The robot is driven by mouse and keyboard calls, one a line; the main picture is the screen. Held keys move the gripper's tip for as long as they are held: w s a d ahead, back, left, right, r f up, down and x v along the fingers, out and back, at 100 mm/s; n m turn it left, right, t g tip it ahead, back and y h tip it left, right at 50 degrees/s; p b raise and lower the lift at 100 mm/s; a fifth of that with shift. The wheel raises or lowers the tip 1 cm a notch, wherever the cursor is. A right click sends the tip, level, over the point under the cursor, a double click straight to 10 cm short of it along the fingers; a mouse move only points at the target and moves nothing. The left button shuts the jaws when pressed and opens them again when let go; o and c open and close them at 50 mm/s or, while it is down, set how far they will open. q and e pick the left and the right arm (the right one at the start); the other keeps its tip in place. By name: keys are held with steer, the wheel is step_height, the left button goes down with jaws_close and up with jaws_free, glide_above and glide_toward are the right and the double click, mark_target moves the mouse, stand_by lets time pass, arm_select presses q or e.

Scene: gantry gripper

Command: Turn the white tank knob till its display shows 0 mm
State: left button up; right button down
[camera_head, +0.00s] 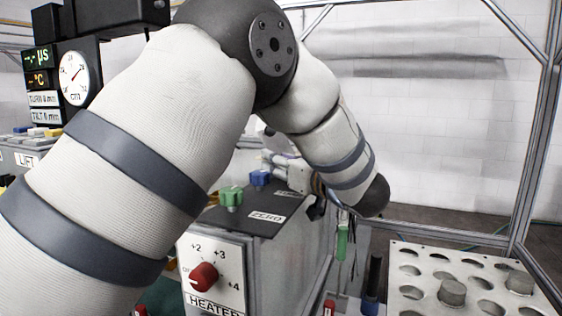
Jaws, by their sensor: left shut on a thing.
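The grey tank (290,235) stands in the middle, with a dark top, a green knob (231,196), a blue knob (260,178) and a ZERO label. I cannot make out the white knob for sure behind my left arm. Dark parts of my left gripper (316,207) show at the tank's right rear edge. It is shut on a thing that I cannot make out. The display panel (44,99) at the left has TURN and TILT lines in mm. Their small digits are hard to read; the TURN line may show 0 or 8. My right gripper is not in view.
A red heater knob (204,277) is on the tank's front. A dial gauge (73,78) is beside the display. A perforated metal rack (420,262) with grey plugs stands at the lower right. Metal frame posts (541,140) edge the right. My left arm covers much of the view.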

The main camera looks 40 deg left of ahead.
arm_select(q)
steer(key=g, duration=0.1)
steer(key=n, duration=0.1)
steer(key=g+b, duration=0.1)
steer(key=shift+w+f+n+g+y, duration=0.25)
steer(key=shift+f+n+g+y, duration=0.05)
steer(key=shift+n, duration=0.1)
steer(key=shift+s+r+n+g, duration=0.25)
steer(key=shift+n+g, duration=0.15)
steer(key=shift+g, duration=0.3)
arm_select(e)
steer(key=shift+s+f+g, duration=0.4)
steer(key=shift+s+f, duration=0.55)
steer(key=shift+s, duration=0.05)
arm_select(q)
steer(key=o, duration=1.1)
steer(key=shift+o, duration=0.2)
steer(key=d, duration=1.2)
steer(key=shift+s, duration=0.4)
